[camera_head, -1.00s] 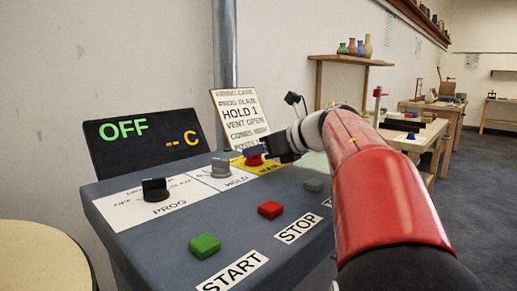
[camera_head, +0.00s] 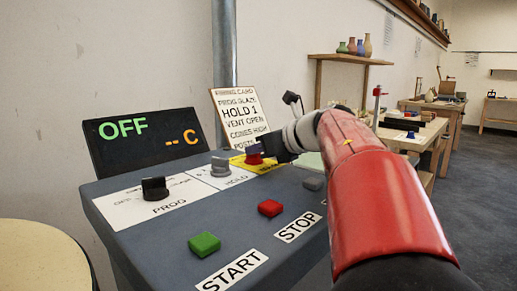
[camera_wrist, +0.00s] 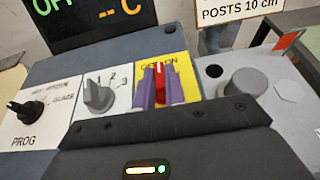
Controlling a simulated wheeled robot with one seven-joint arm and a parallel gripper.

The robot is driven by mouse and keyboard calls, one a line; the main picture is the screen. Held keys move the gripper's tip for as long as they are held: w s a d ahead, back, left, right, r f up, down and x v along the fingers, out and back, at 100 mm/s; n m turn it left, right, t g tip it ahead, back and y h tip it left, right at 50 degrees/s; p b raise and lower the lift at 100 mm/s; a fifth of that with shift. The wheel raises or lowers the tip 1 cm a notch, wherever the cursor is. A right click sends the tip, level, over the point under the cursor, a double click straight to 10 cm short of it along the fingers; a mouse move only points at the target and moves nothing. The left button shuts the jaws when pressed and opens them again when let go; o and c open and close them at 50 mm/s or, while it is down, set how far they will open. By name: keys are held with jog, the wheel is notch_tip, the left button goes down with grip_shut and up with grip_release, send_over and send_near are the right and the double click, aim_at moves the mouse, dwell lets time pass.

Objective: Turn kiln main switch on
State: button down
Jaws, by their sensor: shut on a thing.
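The kiln main switch is a red knob (camera_wrist: 160,82) on a yellow plate (camera_wrist: 174,70) whose printed label is partly covered. My gripper (camera_wrist: 161,88) has its two purple fingers shut on the red knob, one on each side. In the head view the red knob (camera_head: 254,159) shows just below my gripper (camera_head: 262,150) at the back right of the panel. The display (camera_head: 145,140) reads OFF in green and dashes with C in orange.
The sloped panel also holds a black PROG knob (camera_head: 154,188), a grey HOLD knob (camera_head: 220,167), a green START button (camera_head: 204,244) and a red STOP button (camera_head: 270,208). A firing card (camera_head: 240,117) stands behind.

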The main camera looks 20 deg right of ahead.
jog(key=m+h, duration=0.1)
jog(key=m+t+h, duration=0.1)
jog(key=m+h, duration=0.1)
jog(key=shift+s+a, duration=0.1)
jog(key=shift+a, duration=0.25)
jog(key=m+h, duration=0.3)
jog(key=shift+r+h, duration=0.1)
jog(key=shift+h, duration=0.3)
jog(key=shift+a+m+g+h, duration=0.15)
jog(key=shift+m+g+h, duration=0.25)
jog(key=shift+m+h, duration=0.95)
jog(key=shift+a+m+h, duration=0.1)
jog(key=shift+m+h, duration=0.15)
jog(key=shift+h, duration=0.2)
jog(key=c, duration=1.5)
grip_release()
jog(key=shift+o, duration=0.2)
